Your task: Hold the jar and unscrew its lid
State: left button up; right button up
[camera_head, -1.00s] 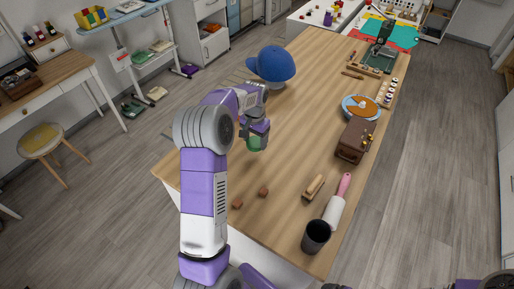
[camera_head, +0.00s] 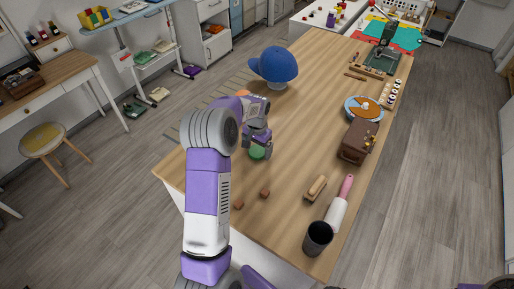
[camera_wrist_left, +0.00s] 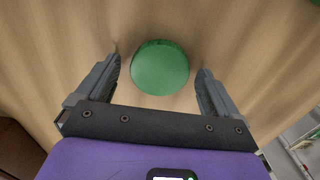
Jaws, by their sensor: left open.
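A round green top (camera_wrist_left: 160,67), which looks like the jar's lid, shows from above in the left wrist view. In the head view the green thing (camera_head: 257,153) is on the wooden table, partly covered by my gripper. I cannot tell how much jar is under the green top. My left gripper (camera_head: 259,143) is just above it, pointing down. In the left wrist view its fingers (camera_wrist_left: 160,62) are open, one on each side of the green top, with gaps. My right gripper is not in view.
A blue cap (camera_head: 274,65) stands farther back on the table. Small brown blocks (camera_head: 239,205) lie nearer the front edge. A brush (camera_head: 315,188), a pink-handled roller (camera_head: 338,207), a dark cup (camera_head: 317,237) and a brown box (camera_head: 357,142) line the right side. The middle of the table (camera_head: 310,130) is clear.

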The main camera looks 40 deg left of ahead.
aim_at(257, 151)
pick_arm(q)
jog(key=shift+r, duration=0.1)
notch_tip(257, 151, up, 12)
jog(key=p, duration=0.2)
jog(key=shift+r, duration=0.1)
